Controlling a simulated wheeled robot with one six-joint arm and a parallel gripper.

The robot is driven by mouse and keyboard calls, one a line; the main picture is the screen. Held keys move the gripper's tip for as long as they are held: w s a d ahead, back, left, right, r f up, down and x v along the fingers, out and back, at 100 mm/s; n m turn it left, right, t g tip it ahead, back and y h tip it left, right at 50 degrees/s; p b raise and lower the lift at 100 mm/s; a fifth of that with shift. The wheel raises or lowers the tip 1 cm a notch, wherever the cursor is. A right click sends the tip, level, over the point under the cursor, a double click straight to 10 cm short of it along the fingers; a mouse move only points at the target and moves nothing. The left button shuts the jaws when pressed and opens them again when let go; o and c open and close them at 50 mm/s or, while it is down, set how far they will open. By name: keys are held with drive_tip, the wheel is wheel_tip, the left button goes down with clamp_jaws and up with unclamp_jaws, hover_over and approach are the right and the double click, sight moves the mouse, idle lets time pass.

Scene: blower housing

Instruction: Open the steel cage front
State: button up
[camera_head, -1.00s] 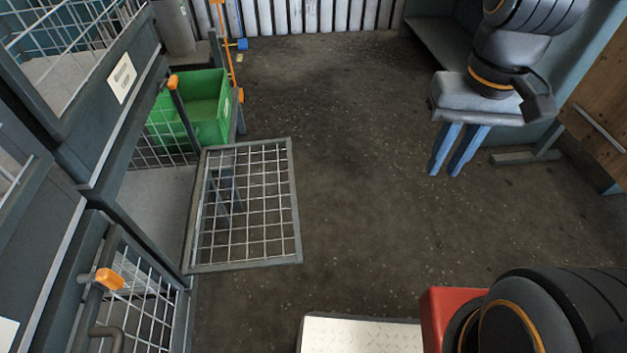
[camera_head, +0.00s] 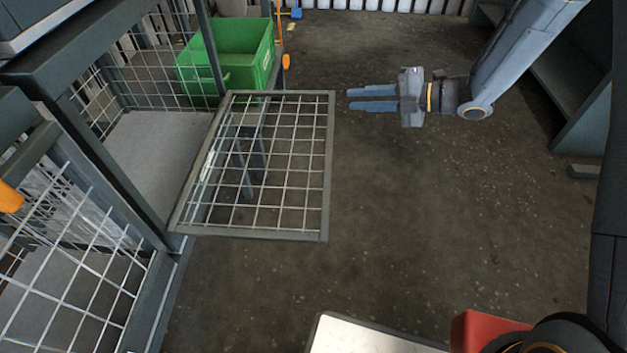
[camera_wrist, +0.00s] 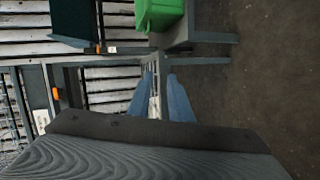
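The steel cage front (camera_head: 327,165) is a grey-framed wire mesh panel in the head view. It juts out from the cage (camera_head: 150,235) at the left, folded down about level, and the cage mouth behind it is uncovered. My gripper (camera_head: 349,99) is to the right of the panel's far right corner, its two blue fingers pointing left. The fingers are parallel with a gap between them and hold nothing. The tips look apart from the panel; their height relative to it is unclear. The fingers also show in the wrist view (camera_wrist: 160,88).
A green bin (camera_head: 225,60) stands behind the panel. A mesh cage with an orange handle (camera_head: 9,197) is at the near left. A pale plate (camera_head: 365,338) and a red block (camera_head: 482,330) are at the bottom. The dark floor (camera_head: 430,210) right of the panel is clear.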

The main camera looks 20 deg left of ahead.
sight(311, 170)
drive_tip(key=s+d+f+n+g+y+b, duration=0.1)
drive_tip(key=s+f+n+g+b, duration=0.3)
drive_tip(key=s+g, duration=0.3)
drive_tip(key=s+d+f+n+g+b, duration=0.1)
drive_tip(key=s+f+n+g, duration=0.4)
drive_tip(key=s+n+g, duration=0.15)
drive_tip(key=shift+m+t+y, duration=0.3)
drive_tip(key=shift+m+t, duration=0.05)
drive_tip(key=shift+t, duration=0.1)
drive_tip(key=b+x, duration=0.1)
drive_tip(key=x, duration=0.4)
drive_tip(key=b+x, duration=0.2)
drive_tip(key=x, duration=0.4)
drive_tip(key=shift+d+r, duration=0.1)
drive_tip(key=shift+r, duration=0.1)
clamp_jaws()
